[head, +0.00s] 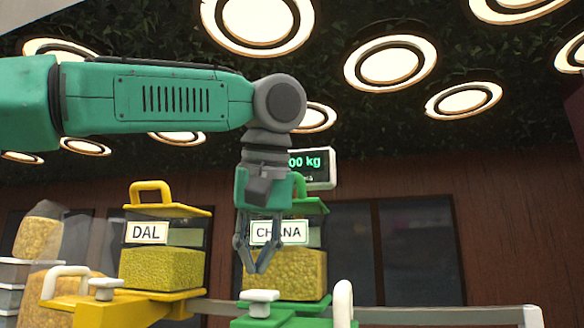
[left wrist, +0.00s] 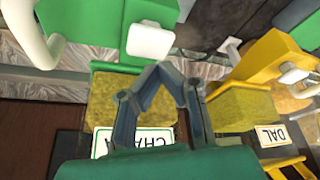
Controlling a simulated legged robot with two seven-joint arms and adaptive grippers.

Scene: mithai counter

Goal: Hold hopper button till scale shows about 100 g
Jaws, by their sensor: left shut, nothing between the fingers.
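The green CHANA hopper (head: 312,262) holds yellow grain behind a clear wall. The yellow DAL hopper (head: 205,212) stands to its left. A white button (head: 260,297) sits on a green block in front of the CHANA hopper, and another white button (head: 104,284) sits on the yellow one. My left gripper (head: 258,270) is shut and empty, pointing down just above the green block's button. In the left wrist view the fingertips (left wrist: 158,70) are close to that white button (left wrist: 150,42) and look apart from it. The display (head: 312,162) reads "00 kg", its left part hidden by my arm. My right gripper is out of view.
White curved handles (head: 343,302) flank the hopper fronts. A stack of trays (head: 14,275) and clear bags of yellow snacks (head: 40,235) stand at the far left. The space right of the CHANA hopper looks open above the counter rail.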

